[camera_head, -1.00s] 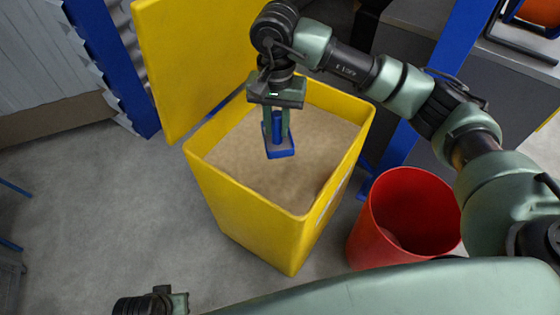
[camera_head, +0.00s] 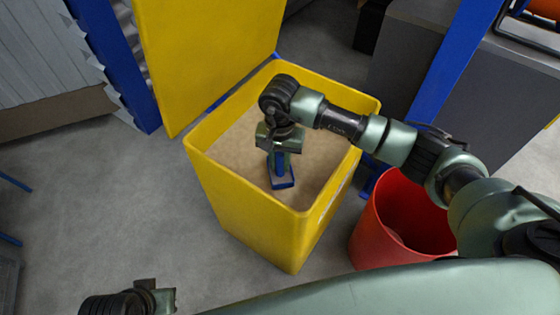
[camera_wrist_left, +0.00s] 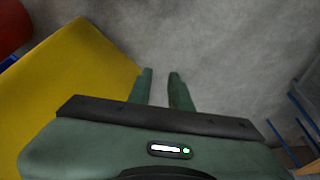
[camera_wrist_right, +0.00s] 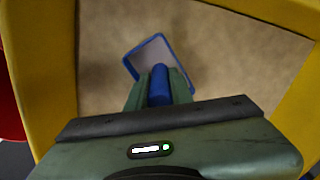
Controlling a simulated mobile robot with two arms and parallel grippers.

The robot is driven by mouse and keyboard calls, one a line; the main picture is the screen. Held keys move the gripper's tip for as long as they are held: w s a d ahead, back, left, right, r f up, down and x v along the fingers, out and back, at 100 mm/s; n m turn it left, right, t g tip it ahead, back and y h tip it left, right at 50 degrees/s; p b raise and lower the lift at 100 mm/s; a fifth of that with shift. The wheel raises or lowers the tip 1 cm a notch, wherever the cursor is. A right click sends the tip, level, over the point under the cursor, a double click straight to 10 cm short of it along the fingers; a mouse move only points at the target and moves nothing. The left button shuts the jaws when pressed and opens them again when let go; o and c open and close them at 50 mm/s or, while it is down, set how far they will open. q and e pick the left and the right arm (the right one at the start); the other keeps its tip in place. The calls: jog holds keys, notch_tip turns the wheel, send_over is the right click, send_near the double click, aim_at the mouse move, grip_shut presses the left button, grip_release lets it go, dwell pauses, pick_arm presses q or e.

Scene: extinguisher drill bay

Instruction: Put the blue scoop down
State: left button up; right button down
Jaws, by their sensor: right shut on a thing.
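The blue scoop (camera_head: 282,180) is inside the yellow bin (camera_head: 240,202), over the light brown sand (camera_head: 235,150). My right gripper (camera_head: 279,155) is shut on the scoop's upright handle, which also shows between the fingers in the right wrist view (camera_wrist_right: 159,85). The scoop's blue-rimmed pan (camera_wrist_right: 146,56) is close to the sand; I cannot tell whether it touches. My left gripper (camera_wrist_left: 160,75) is empty, with its fingers apart, outside the bin. It shows only partly at the bottom left of the head view (camera_head: 168,300).
The bin's yellow lid (camera_head: 210,60) stands open at the back. A red bucket (camera_head: 385,235) stands to the right of the bin. Blue posts (camera_head: 115,65) stand on either side. The grey floor (camera_head: 110,200) left of the bin is clear.

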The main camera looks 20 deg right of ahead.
pick_arm(q)
jog(key=shift+s+r, duration=0.1)
pick_arm(e)
jog(key=shift+f, duration=0.1)
jog(key=c, duration=1.3)
grip_release()
jog(key=shift+o, duration=0.2)
pick_arm(q)
jog(key=shift+r, duration=0.1)
pick_arm(e)
jog(key=shift+r, duration=0.3)
notch_tip(320, 180, up, 12)
jog(key=shift+f+p, duration=0.1)
jog(key=shift+p, duration=0.7)
pick_arm(q)
jog(key=x, duration=0.6)
jog(key=shift+s+f, duration=0.25)
jog(key=shift+s, duration=0.15)
